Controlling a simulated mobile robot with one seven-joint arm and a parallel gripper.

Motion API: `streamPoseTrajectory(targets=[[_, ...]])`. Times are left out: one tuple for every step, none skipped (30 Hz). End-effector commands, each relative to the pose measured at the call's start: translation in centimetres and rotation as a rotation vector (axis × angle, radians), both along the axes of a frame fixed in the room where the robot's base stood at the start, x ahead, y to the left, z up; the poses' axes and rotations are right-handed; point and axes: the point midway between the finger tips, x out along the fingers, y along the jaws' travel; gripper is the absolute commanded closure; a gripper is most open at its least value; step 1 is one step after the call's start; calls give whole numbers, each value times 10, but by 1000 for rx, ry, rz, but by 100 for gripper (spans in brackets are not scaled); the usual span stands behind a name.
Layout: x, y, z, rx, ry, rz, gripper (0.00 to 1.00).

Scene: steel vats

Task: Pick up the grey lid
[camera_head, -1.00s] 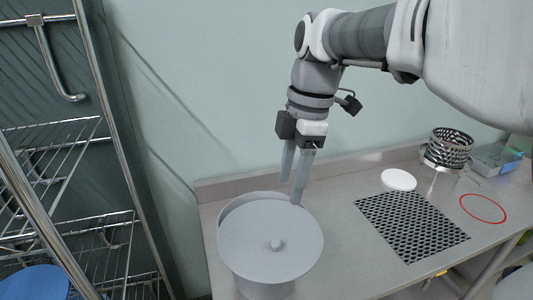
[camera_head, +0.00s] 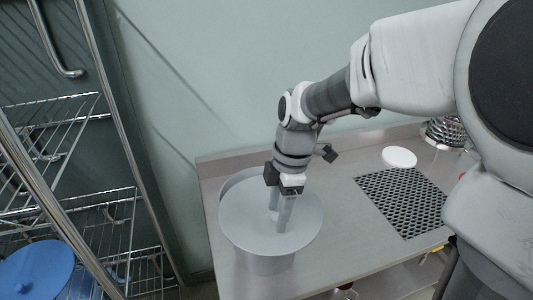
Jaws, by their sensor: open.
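The grey lid (camera_head: 243,232) is a round disc lying on top of a grey vat (camera_head: 268,264) at the left end of the steel counter. It sits off-centre, and part of the vat's rim shows behind it. My gripper (camera_head: 278,222) points down over the middle of the lid. Its fingers are open and hide the lid's small knob. I cannot tell whether the fingers touch the lid or the knob.
A perforated mat (camera_head: 402,203), a white disc (camera_head: 399,157) and a metal basket (camera_head: 446,132) are on the counter (camera_head: 335,232) to the right. A wire rack (camera_head: 120,235) with a blue lid (camera_head: 38,268) stands at the left. The wall is close behind.

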Motion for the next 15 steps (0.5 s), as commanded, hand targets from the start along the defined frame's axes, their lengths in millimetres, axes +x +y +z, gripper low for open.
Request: streamPoseTrajectory(targets=[[-1,1,-3,0,2,1,36],[-1,1,-4,0,1,1,36],[0,1,-5,0,0,1,36],[0,1,-5,0,0,1,36],[0,1,-5,0,-1,1,36],[0,1,-5,0,-1,1,36],[0,1,-5,0,-1,1,36],[0,1,-5,0,-1,1,36],[0,1,-5,0,0,1,40],[0,1,-5,0,0,1,45],[0,1,-5,0,0,1,51],[0,1,-5,0,0,1,58],[0,1,-5,0,-1,1,64],[0,1,-4,0,0,1,69],[0,1,-4,0,0,1,76]])
